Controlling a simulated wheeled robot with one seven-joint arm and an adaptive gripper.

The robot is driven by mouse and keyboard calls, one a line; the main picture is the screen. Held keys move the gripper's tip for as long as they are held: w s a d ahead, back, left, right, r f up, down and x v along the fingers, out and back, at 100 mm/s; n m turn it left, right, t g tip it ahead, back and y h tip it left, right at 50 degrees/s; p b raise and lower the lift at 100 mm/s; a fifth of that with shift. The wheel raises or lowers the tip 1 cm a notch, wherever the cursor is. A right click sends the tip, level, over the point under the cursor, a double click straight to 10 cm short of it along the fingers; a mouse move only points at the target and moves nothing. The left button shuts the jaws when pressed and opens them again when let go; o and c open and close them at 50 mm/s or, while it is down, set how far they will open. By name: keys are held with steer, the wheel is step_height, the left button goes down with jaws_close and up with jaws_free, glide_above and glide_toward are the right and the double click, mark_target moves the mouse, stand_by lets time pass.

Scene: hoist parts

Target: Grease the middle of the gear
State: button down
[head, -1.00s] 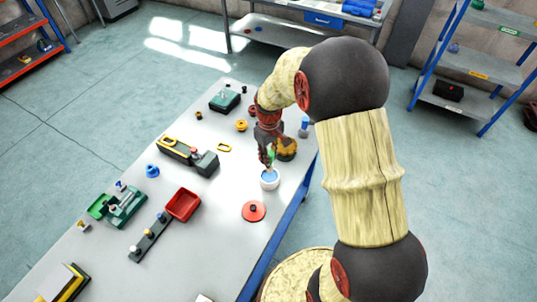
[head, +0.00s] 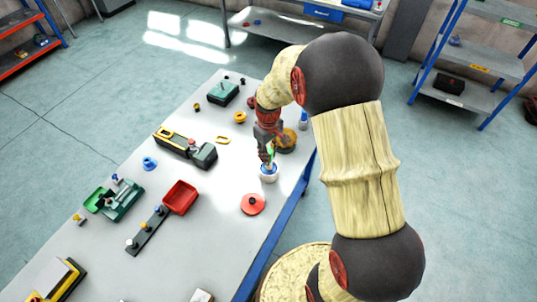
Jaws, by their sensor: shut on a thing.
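My gripper (head: 266,158) is over the right side of the table. It is shut on a small brush-like tool with a green part (head: 270,149), whose lower end is at the mouth of a white pot (head: 268,177) with blue on it. How deep the tool reaches into the pot is hard to tell. A brown-yellow round part that looks like the gear (head: 287,142) lies just behind and right of the gripper, partly hidden by it. Its middle is not clearly visible.
A red disc (head: 252,204) lies in front of the pot. A red tray (head: 180,196), a green fixture (head: 116,199), a dark green-grey block (head: 202,156) and a green box (head: 223,94) stand on the table (head: 215,235). A blue-topped item (head: 304,119) stands at the right edge.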

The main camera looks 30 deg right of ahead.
steer(key=shift+s+f, duration=0.1)
steer(key=shift+f, duration=0.5)
stand_by(1.5)
steer(key=shift+r+p, duration=2.15)
steer(key=shift+r, duration=1.45)
